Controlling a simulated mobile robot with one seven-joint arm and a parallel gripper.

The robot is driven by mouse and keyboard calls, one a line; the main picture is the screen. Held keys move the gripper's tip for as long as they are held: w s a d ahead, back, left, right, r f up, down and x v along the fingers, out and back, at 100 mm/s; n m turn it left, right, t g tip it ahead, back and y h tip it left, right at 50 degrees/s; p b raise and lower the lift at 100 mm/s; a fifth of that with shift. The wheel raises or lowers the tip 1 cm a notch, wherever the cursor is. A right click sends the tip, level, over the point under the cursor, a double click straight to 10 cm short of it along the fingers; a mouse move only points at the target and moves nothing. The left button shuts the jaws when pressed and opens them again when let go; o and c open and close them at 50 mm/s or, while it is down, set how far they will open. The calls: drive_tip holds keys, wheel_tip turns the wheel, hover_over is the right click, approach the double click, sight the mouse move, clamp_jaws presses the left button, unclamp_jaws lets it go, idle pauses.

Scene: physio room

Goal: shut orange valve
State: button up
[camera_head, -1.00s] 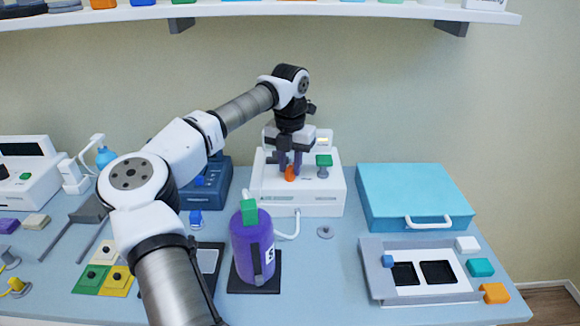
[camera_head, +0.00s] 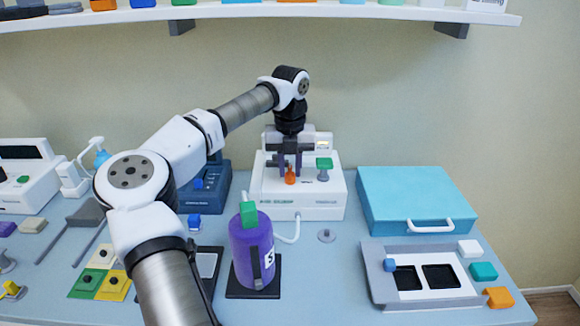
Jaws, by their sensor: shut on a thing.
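The orange valve (camera_head: 290,177) stands on the front of a white machine (camera_head: 262,188) at the back of the table. My gripper (camera_head: 290,168) points down over it, and its fingers are shut on the valve. The fingers partly hide the valve's upper part. A green valve (camera_head: 324,164) stands on the same machine, just right of my gripper and apart from it.
A purple bottle with a green top (camera_head: 252,245) stands in front of the machine. A teal case (camera_head: 414,195) lies to the right, with a grey tray (camera_head: 372,268) before it. A dark blue device (camera_head: 212,188) stands left of the machine. A shelf (camera_head: 350,12) runs overhead.

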sight(290, 169)
drive_tip(key=shift+r, duration=0.1)
drive_tip(key=o, duration=0.6)
drive_tip(key=shift+o, duration=0.2)
wheel_tip(290, 169, up, 8)
drive_tip(key=shift+f+b, duration=0.25)
drive_tip(key=shift+b, duration=0.4)
